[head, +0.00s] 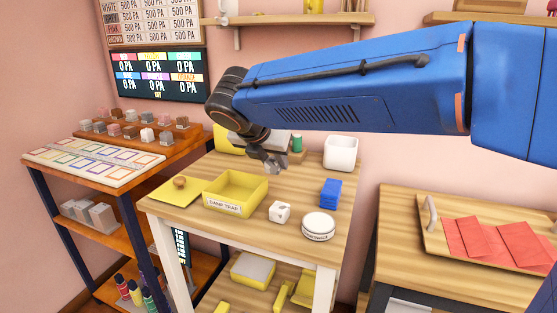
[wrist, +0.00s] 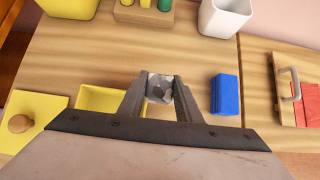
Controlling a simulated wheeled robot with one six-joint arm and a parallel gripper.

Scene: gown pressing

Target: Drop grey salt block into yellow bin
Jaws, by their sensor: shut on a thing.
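My gripper (wrist: 159,92) is shut on a grey salt block (wrist: 159,87), held between its fingertips above the wooden table. In the head view my gripper (head: 271,162) hangs over the table, behind and right of an open yellow bin (head: 226,208) labelled "DAMP TRAP". That yellow bin also shows in the wrist view (wrist: 92,96), left of my fingers and partly hidden by my gripper. A second yellow container (wrist: 68,6) stands at the table's back left; in the head view my arm partly covers it.
A yellow lid with a wooden knob (head: 179,182), a whitish cube (head: 279,211), a round white tin (head: 318,226), blue blocks (head: 330,192) and a white container (head: 340,152) are on the table. A tray with red pieces (head: 433,244) stands right. A rack with small blocks (head: 147,135) stands left.

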